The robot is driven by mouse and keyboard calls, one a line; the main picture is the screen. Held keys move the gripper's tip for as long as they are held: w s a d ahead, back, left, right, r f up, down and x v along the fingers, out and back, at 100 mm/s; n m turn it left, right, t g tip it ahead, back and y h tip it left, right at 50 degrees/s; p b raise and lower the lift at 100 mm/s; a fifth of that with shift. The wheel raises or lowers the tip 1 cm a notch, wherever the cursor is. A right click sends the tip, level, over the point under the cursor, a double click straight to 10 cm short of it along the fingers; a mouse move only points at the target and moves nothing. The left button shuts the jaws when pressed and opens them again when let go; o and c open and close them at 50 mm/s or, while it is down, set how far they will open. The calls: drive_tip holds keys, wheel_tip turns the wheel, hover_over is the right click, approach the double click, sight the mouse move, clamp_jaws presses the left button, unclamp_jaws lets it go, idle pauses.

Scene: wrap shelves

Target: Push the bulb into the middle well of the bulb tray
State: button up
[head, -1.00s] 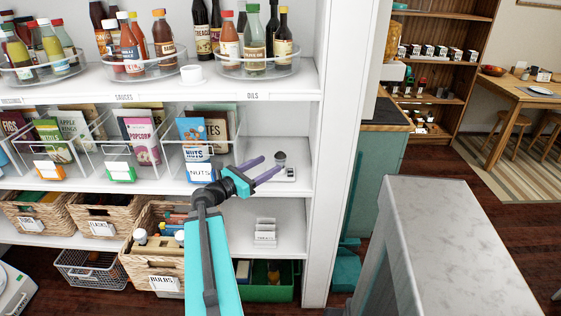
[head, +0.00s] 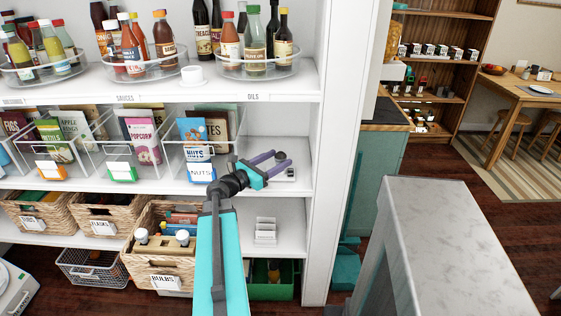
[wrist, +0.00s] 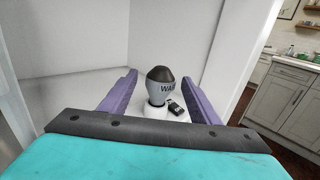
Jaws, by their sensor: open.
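The bulb (wrist: 161,88) is grey with a dark top and partly readable lettering. In the wrist view it stands about upright, straight ahead between the two purple fingers of my gripper (wrist: 158,77). Neither finger clearly touches the bulb.
A clear bin with a NUTS label (head: 201,172) stands close left of my gripper. The shelf's right side wall (head: 318,170) is close on the right. Bottles on a turntable (head: 257,67) stand on the shelf above.

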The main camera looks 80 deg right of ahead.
drive_tip(key=c, duration=1.2)
drive_tip(key=shift+o, duration=0.2)
drive_tip(key=shift+r, duration=0.1)
drive_tip(key=shift+r, duration=1.35)
drive_tip(key=a+p, duration=0.1)
drive_tip(key=w+a+r+p, duration=0.1)
drive_tip(key=a+p, duration=0.1)
drive_tip(key=w+a+p, duration=0.1)
drive_tip(key=a+p, duration=0.1)
drive_tip(key=shift+a+r, duration=0.2)
drive_tip(key=shift+r, duration=0.1)
drive_tip(key=p, duration=0.3)
drive_tip(key=shift+a+p, duration=0.3)
drive_tip(key=a+p, duration=0.1)
drive_tip(key=p, duration=0.4)
drive_tip(key=shift+w+a+r, duration=0.1)
drive_tip(key=shift+w, duration=0.1)
